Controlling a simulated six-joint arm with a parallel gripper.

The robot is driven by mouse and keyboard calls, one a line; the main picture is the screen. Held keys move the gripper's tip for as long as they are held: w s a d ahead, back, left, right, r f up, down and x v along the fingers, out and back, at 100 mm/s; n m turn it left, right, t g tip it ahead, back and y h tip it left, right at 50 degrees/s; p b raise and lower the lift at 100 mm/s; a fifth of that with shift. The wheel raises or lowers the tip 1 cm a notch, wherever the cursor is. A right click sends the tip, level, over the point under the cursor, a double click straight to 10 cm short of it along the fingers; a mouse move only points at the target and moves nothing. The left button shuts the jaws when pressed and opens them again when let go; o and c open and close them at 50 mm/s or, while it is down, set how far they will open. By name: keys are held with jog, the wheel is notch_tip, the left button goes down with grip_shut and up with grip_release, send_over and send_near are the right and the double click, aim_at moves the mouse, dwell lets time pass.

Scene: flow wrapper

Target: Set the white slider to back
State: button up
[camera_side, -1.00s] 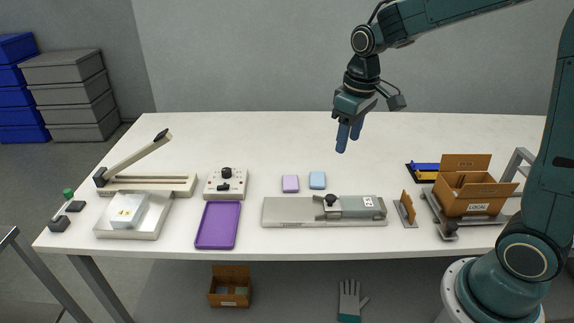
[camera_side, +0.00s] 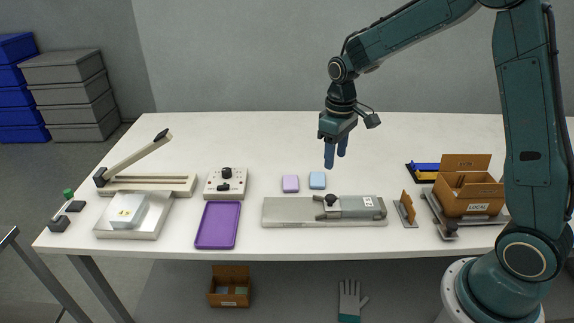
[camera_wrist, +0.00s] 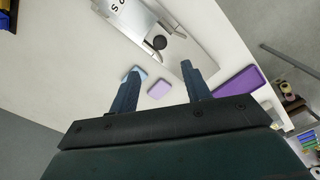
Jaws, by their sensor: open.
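An off-white control box (camera_side: 211,186) stands left of centre on the table, with a black round knob (camera_side: 227,172) on top and a small dark handle (camera_side: 224,187) on its front part. This dark handle may belong to the slider; its setting is too small to read. No plainly white slider can be made out. My gripper (camera_side: 335,161) is open and empty, pointing down above the table behind the lilac block and blue block, well right of the control box. Both fingers show apart in the wrist view (camera_wrist: 160,68).
A lilac block (camera_side: 290,184) and blue block (camera_side: 317,180) lie near the middle. In front is a grey metal machine (camera_side: 285,211) with a black knob. A purple tray (camera_side: 217,225) and long-lever sealer (camera_side: 150,184) are left; an open carton (camera_side: 468,194) is right. The back table is clear.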

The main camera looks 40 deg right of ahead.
aim_at(331, 196)
notch_tip(331, 196, down, 12)
jog(key=shift+f, duration=0.1)
dwell(0.5)
grip_shut()
